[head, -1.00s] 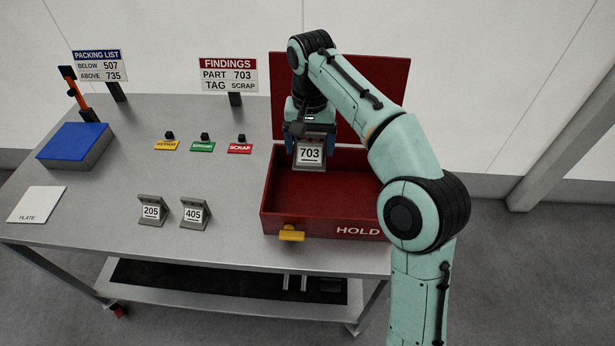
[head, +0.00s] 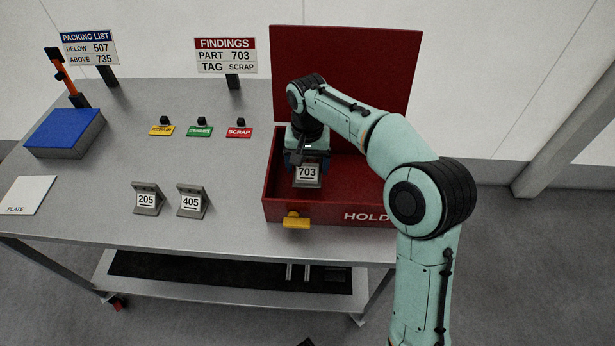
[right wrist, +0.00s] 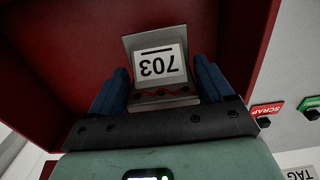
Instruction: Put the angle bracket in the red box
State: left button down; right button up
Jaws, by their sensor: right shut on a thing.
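The angle bracket marked 703 (head: 307,174) is grey with a white label. I cannot tell whether the bracket touches the box floor. The box lid (head: 345,85) stands up at the back. My left gripper is out of view.
Brackets 205 (head: 147,199) and 405 (head: 192,201) stand on the grey table. Yellow, green and red tags (head: 238,132) lie behind them. A FINDINGS sign (head: 226,56) reads part 703, tag scrap. A blue box (head: 65,132) and a plate sheet (head: 25,195) are at left.

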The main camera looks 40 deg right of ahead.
aim_at(307, 175)
jog(key=shift+f+b, duration=0.35)
jog(key=shift+f, duration=1.85)
jog(key=shift+f, duration=0.2)
jog(key=o, duration=1.1)
jog(key=shift+c, duration=0.2)
jog(key=shift+r, duration=0.1)
notch_tip(307, 175, up, 12)
jog(key=shift+r+p, duration=0.1)
jog(key=shift+p, duration=1.15)
